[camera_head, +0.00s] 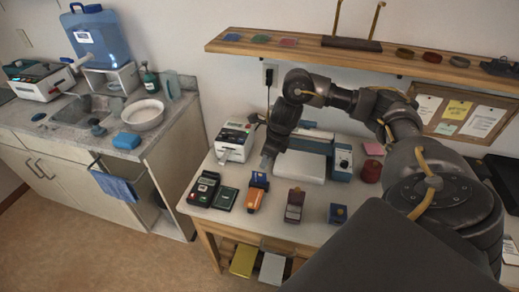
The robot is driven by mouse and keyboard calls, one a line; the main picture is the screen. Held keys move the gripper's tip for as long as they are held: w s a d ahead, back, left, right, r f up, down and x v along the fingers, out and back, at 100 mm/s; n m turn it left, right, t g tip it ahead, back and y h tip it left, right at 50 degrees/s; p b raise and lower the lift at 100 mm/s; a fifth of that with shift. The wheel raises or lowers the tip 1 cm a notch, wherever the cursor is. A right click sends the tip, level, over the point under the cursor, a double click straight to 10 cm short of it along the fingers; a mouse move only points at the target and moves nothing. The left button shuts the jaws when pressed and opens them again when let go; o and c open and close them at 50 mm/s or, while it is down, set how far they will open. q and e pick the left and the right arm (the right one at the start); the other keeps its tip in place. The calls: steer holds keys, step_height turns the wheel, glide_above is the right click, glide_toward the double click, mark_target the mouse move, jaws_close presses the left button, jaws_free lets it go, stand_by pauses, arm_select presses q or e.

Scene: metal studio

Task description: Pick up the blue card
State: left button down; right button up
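My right arm comes in from the right and reaches over the table. Its gripper (266,163) points down just behind an orange device (254,199) with a blue part (259,180) at its upper end. I cannot tell whether that blue part is a card, or whether the gripper touches it. The fingers are small and dark, so their opening is unclear. My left gripper is not in view.
The table (270,222) also holds dark handheld devices (203,188), a brown device (294,205), a small blue box (338,213), a white machine (234,142) and a red round container (371,171). The wooden shelf (400,65) hangs behind. A sink counter (165,120) stands left.

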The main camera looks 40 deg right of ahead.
mark_target(258, 175)
steer(key=shift+b+x, duration=0.3)
steer(key=shift+x, duration=2.5)
steer(key=p+x, duration=0.1)
steer(key=x, duration=0.4)
steer(key=shift+w+p, duration=0.1)
steer(key=shift+p, duration=0.3)
jaws_close()
